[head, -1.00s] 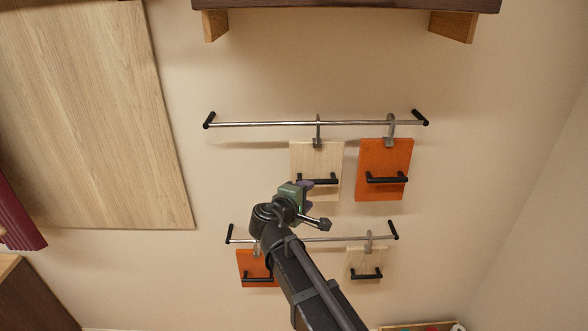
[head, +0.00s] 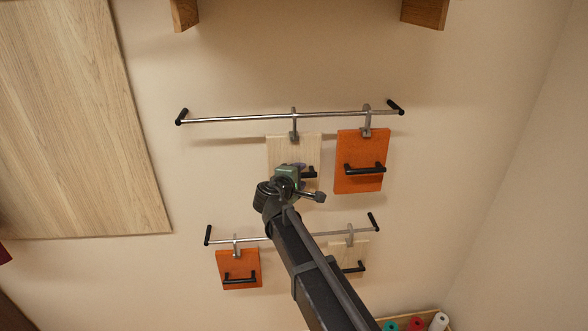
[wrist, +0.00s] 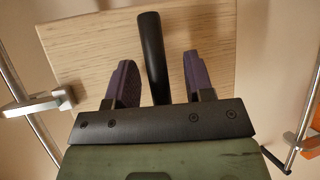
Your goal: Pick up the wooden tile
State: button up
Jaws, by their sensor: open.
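A pale wooden tile (head: 283,149) hangs by a grey hook from the upper metal rail, with a black bar handle on its front. My gripper (head: 298,168) is in front of this tile and hides part of it and of its handle. In the wrist view the gripper (wrist: 157,85) is open, its two purple fingers on either side of the tile's black handle (wrist: 151,48), with gaps showing on both sides. The wooden face (wrist: 90,60) lies behind. A second, smaller wooden tile (head: 335,258) hangs on the lower rail, partly hidden by my arm.
An orange tile (head: 361,160) hangs just right of the upper wooden tile. Another orange tile (head: 238,268) hangs on the lower rail (head: 222,242). The upper rail (head: 235,117) runs above. Coloured rolls (head: 417,322) stand at the bottom right.

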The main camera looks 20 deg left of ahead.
jog(key=shift+s, duration=0.1)
jog(key=shift+c, duration=0.3)
grip_shut()
jog(key=shift+r, duration=0.1)
